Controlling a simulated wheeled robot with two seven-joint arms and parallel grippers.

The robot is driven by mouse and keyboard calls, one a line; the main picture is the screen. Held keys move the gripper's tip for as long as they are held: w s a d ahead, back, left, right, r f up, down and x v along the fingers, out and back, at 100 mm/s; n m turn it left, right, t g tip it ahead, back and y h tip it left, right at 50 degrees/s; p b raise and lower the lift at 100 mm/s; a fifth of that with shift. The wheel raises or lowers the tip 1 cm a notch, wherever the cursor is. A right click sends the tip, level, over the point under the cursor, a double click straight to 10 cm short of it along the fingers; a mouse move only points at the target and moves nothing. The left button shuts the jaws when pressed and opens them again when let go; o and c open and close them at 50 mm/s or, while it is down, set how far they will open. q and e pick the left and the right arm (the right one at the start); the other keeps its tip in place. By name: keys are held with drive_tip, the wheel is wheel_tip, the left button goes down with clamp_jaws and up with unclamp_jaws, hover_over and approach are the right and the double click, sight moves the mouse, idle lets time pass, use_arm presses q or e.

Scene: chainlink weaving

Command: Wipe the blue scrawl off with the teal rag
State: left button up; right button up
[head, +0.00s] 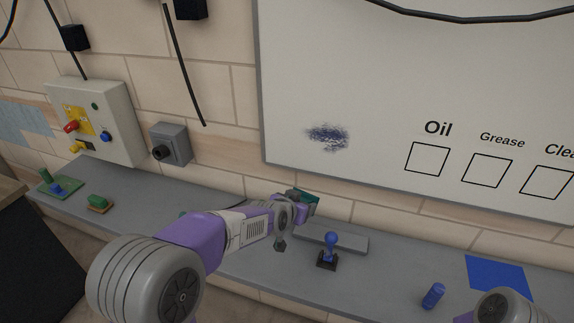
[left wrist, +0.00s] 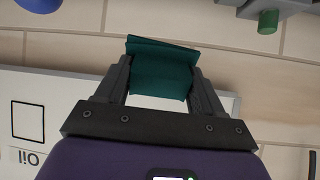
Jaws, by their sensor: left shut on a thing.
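The blue scrawl (head: 327,136) is a dense, smudged patch on the lower left of the white board (head: 350,70). My left gripper (head: 304,203) is below the scrawl, near the board's lower edge and over the grey shelf. It is shut on the teal rag (head: 309,197), which shows folded between the fingers in the left wrist view (left wrist: 160,68). The rag is apart from the scrawl. Part of my right arm shows at the bottom right of the head view; its gripper is out of view.
A blue-handled stamp (head: 329,250) stands on the grey shelf (head: 390,270), with a flat grey block (head: 350,243) behind it. A blue cylinder (head: 433,295) and a blue square (head: 497,274) lie to the right. A control box (head: 115,125) is on the left wall.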

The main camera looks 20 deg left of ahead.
use_arm(q)
drive_tip(key=r+t, duration=0.1)
drive_tip(key=r, duration=0.1)
drive_tip(key=w+a+r+t+b, duration=0.1)
drive_tip(key=r+t, duration=0.1)
drive_tip(key=r, duration=0.1)
drive_tip(key=a+r+t, duration=0.1)
drive_tip(key=r+t, duration=0.1)
drive_tip(key=r, duration=0.1)
drive_tip(key=shift+w+a+n+b, duration=0.1)
drive_tip(key=shift+w+n+b, duration=0.2)
drive_tip(key=shift+w+b, duration=0.1)
wheel_tip(320, 180, up, 5)
drive_tip(key=a+t+y, duration=0.1)
drive_tip(key=a+t, duration=0.1)
drive_tip(key=shift+n, duration=0.4)
drive_tip(key=shift+w+d, duration=0.15)
drive_tip(key=shift+w, duration=1.25)
drive_tip(key=shift+w+d, duration=0.1)
drive_tip(key=shift+w, duration=1.25)
drive_tip(key=shift+w, duration=0.9)
drive_tip(key=shift+s+d+p, duration=0.15)
drive_tip(key=shift+d+p, duration=0.4)
drive_tip(key=shift+d, duration=1.2)
drive_tip(key=shift+d+r+p, duration=0.1)
drive_tip(key=shift+d+p, duration=0.45)
drive_tip(key=shift+d, duration=0.85)
drive_tip(key=shift+d+p, duration=0.75)
drive_tip(key=shift+d, duration=1.4)
